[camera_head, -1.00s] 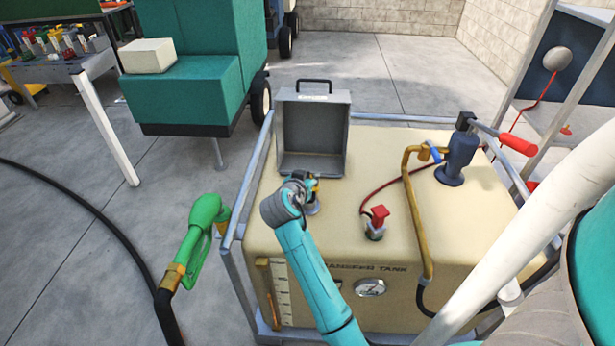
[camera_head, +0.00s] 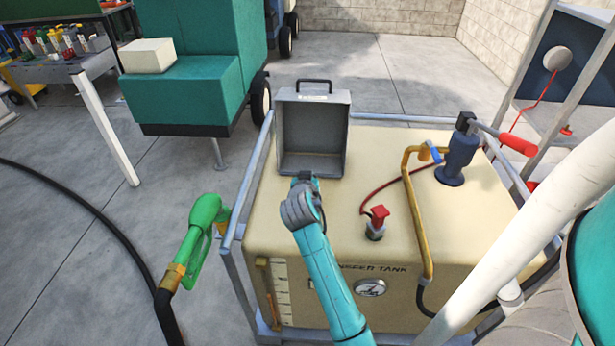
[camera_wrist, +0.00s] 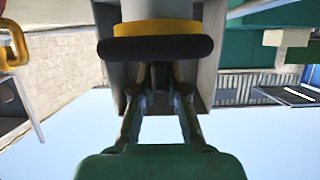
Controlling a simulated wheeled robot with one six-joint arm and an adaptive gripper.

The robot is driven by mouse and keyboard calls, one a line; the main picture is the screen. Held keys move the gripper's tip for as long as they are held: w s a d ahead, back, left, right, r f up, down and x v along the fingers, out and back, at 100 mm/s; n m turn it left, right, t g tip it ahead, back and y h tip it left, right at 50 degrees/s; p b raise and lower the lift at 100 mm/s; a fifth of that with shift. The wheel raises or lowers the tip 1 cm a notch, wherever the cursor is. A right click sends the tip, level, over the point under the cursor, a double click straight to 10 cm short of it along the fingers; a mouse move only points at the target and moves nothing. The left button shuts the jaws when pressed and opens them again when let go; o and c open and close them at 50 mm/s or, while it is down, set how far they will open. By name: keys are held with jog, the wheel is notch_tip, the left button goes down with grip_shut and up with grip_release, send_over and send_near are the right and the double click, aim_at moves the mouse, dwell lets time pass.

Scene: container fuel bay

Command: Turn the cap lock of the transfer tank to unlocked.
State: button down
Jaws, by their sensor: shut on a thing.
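The transfer tank (camera_head: 400,215) is a beige box in a metal frame, lettered on its front. My gripper (camera_head: 304,180) is at the left of its top, in front of the open grey box, and my wrist hides most of it. In the wrist view my gripper (camera_wrist: 160,88) is shut with its fingertips around a small dark piece, which I take for the cap lock (camera_wrist: 160,76). Just above it in that view are a black rounded rim (camera_wrist: 155,49), a yellow band (camera_wrist: 155,28) and a pale cylinder. Whether the lock has turned, I cannot tell.
The open grey box (camera_head: 336,163) stands close behind my gripper. A red-topped fitting (camera_head: 376,222), a bent yellow pipe (camera_head: 417,205) and a blue hand pump (camera_head: 458,158) are to the right. A green nozzle (camera_head: 197,240) hangs at the left.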

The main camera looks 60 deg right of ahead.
dwell(0.3)
jog(key=c, duration=1.2)
grip_release()
jog(key=v, duration=1.2)
jog(key=shift+s, duration=0.1)
